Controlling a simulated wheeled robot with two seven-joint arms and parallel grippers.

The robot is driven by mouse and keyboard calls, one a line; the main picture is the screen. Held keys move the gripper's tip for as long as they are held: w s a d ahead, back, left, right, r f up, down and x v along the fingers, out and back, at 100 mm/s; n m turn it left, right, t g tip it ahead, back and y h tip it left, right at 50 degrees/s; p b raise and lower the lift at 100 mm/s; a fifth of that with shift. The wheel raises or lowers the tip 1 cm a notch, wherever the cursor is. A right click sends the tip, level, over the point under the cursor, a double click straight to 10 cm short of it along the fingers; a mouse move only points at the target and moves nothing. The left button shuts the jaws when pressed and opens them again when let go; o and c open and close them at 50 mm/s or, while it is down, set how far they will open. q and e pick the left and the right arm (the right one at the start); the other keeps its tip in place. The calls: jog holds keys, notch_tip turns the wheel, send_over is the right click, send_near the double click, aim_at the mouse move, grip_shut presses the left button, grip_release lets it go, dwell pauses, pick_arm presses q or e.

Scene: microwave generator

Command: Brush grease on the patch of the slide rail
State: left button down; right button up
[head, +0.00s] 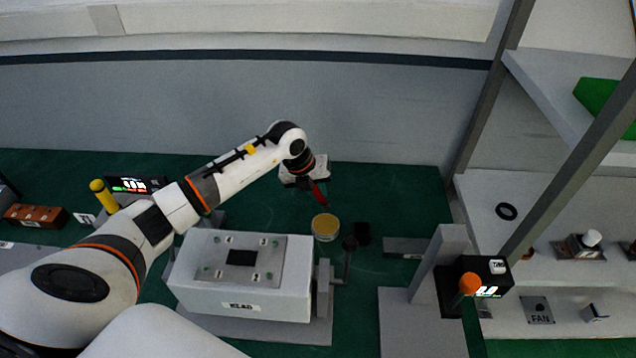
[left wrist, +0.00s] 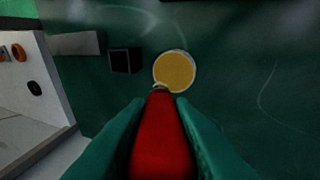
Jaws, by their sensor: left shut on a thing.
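My left gripper (head: 318,180) is shut on a red-handled brush (head: 320,195), which points down above the green bench. In the left wrist view the teal fingers of this gripper (left wrist: 160,108) flank the red brush handle (left wrist: 160,145). A round tin of yellow grease (head: 326,226) stands just in front of the brush. In the wrist view the brush's tip lies at the near edge of the grease tin (left wrist: 174,71); I cannot tell if they touch. A dark patch (head: 241,258) lies on a grey plate on a white block. I cannot tell which part is the slide rail. My right gripper is out of view.
The white block (head: 240,299) has a crank-like lever (head: 347,262) at its right. A small black box (head: 362,233) stands beside the tin. A grey post stand (head: 430,268) and shelves (head: 550,215) are at the right. The bench (head: 410,200) behind the tin is clear.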

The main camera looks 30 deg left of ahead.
pick_arm(q)
jog(key=shift+d+f+b, duration=0.1)
jog(key=shift+f+b, duration=0.35)
jog(key=shift+f, duration=0.25)
notch_tip(320, 180, down, 4)
jog(key=shift+r+b, duration=0.2)
jog(key=shift+b, duration=1)
jog(key=shift+f+b, duration=0.3)
jog(key=shift+f, duration=0.15)
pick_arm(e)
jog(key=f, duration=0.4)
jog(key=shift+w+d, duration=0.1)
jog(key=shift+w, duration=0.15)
pick_arm(q)
jog(key=shift+f, duration=0.1)
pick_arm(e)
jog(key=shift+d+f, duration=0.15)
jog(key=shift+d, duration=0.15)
pick_arm(q)
jog(key=shift+f+b, duration=0.5)
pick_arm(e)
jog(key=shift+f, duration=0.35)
pick_arm(q)
jog(key=shift+f, duration=0.1)
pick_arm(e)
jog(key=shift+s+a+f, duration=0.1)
